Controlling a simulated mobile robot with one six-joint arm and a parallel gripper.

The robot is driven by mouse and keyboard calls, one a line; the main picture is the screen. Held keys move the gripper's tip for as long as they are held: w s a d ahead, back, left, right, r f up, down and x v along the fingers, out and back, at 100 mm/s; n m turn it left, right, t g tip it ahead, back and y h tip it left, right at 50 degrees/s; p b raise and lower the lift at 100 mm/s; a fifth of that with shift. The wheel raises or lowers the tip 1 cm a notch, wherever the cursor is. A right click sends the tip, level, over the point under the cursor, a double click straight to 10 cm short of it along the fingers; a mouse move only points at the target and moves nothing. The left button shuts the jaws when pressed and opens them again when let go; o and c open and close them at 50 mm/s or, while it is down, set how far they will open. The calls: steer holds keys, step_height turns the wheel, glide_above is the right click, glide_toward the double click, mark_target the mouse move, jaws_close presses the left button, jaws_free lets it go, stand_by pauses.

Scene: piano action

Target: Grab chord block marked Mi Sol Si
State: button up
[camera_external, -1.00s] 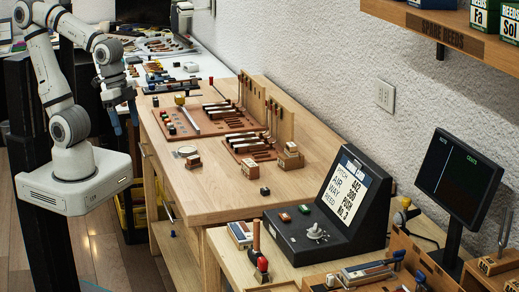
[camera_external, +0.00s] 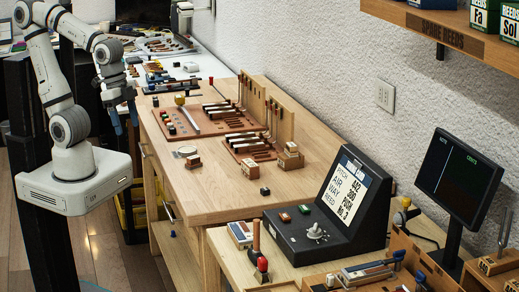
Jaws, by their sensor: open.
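My gripper (camera_external: 126,117) hangs at the left, pointing down, just off the left edge of the wooden workbench (camera_external: 225,195). Its blue fingers are apart and hold nothing. Several small wooden blocks stand on the bench to the right of it. I cannot tell which one is marked Mi Sol Si.
Two brown trays with key parts (camera_external: 205,122) and hammers lie on the bench. A small block (camera_external: 193,161) and a round dish (camera_external: 187,151) sit near its left edge. A black console (camera_external: 330,210) stands at the front. The bench's front left is clear.

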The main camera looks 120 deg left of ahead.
steer(key=shift+c, duration=0.7)
steer(key=shift+w, duration=0.1)
steer(key=n+g, duration=0.3)
steer(key=n, duration=2.5)
glide_above(251, 163)
steer(key=f, duration=1.1)
steer(key=shift+s+d+f, duration=0.15)
steer(key=shift+s+d, duration=0.05)
steer(key=shift+a+f, duration=0.15)
steer(key=shift+f, duration=0.1)
step_height(251, 163, down, 8)
steer(key=shift+w+r+p, duration=0.15)
steer(key=shift+r+p, duration=0.1)
steer(key=shift+p, duration=0.35)
